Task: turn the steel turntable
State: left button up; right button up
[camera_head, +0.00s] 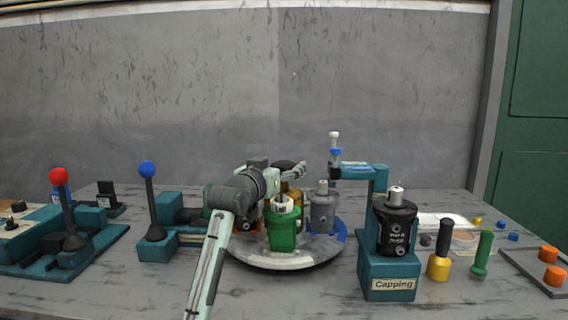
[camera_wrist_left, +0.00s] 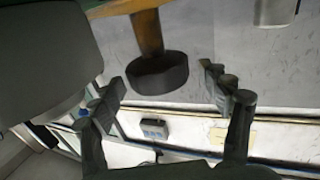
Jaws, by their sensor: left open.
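The steel turntable (camera_head: 275,262) is a round grey disc in the middle of the table, with a blue patch at its right edge. A green motor (camera_head: 283,238) stands at its front and a grey motor (camera_head: 322,212) at its right. An orange part shows behind the green one, mostly hidden. My left gripper (camera_head: 298,168) reaches over the turntable's back part. In the left wrist view, its fingers (camera_wrist_left: 162,78) are open on either side of a black cylindrical cap (camera_wrist_left: 158,75) on an orange stem; contact cannot be told. My right gripper is out of view.
A teal capping station (camera_head: 388,270) with a black motor (camera_head: 397,225) stands right of the turntable. Left are a blue-knobbed lever (camera_head: 148,170) and a red-knobbed lever (camera_head: 59,176). Yellow and green handled tools (camera_head: 438,266) stand at the right.

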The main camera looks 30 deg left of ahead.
pick_arm(q)
jog(key=shift+w+a, duration=0.1)
jog(key=shift+w, duration=0.55)
jog(key=shift+a, duration=0.1)
jog(key=c, duration=1.7)
